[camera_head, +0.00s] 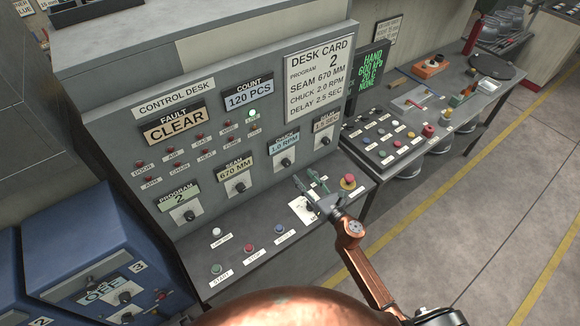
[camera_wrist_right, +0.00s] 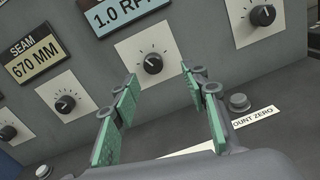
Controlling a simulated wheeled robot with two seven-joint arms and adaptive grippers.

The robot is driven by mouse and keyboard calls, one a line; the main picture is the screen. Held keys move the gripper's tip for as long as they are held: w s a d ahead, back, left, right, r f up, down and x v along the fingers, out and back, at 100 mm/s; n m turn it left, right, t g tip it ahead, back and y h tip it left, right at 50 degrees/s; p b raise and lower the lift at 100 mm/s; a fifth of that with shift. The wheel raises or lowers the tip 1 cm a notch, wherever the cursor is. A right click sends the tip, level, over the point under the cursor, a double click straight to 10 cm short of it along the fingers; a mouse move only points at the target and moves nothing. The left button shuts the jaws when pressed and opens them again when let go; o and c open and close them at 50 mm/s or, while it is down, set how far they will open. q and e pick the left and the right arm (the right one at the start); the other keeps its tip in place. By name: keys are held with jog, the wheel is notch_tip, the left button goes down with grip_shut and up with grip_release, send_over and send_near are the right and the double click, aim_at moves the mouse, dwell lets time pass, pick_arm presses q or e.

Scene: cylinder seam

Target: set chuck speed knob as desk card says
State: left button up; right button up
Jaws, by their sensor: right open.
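The chuck speed knob (camera_head: 286,161) is a black dial on a white plate on the control desk (camera_head: 130,128). Its display (camera_head: 285,143) above reads 1.0 RPM. The desk card (camera_head: 319,78) at the upper right reads program 2, seam 670 MM, chuck 2.0 RPM, delay 2.5 SEC. My right gripper (camera_head: 311,186) is open and empty, in front of and below the chuck knob. In the right wrist view, the chuck knob (camera_wrist_right: 153,64) shows beyond and between the open green-padded fingers (camera_wrist_right: 155,88), apart from them. My left gripper is not in view.
The seam knob (camera_head: 240,187) reading 670 MM and the program knob (camera_head: 189,215) reading 2 are to the left. The delay knob (camera_head: 325,140) is to the right. Buttons and a red mushroom button (camera_head: 348,181) line the lower ledge. A side bench stands at the right.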

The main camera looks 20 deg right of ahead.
aim_at(288, 165)
jog(key=shift+n+y, duration=0.3)
jog(key=shift+n, duration=0.4)
jog(key=x, duration=0.5)
jog(key=a+p+x, duration=0.1)
jog(key=x, duration=0.2)
jog(key=shift+f, duration=0.25)
jog(key=shift+c, duration=0.2)
grip_shut()
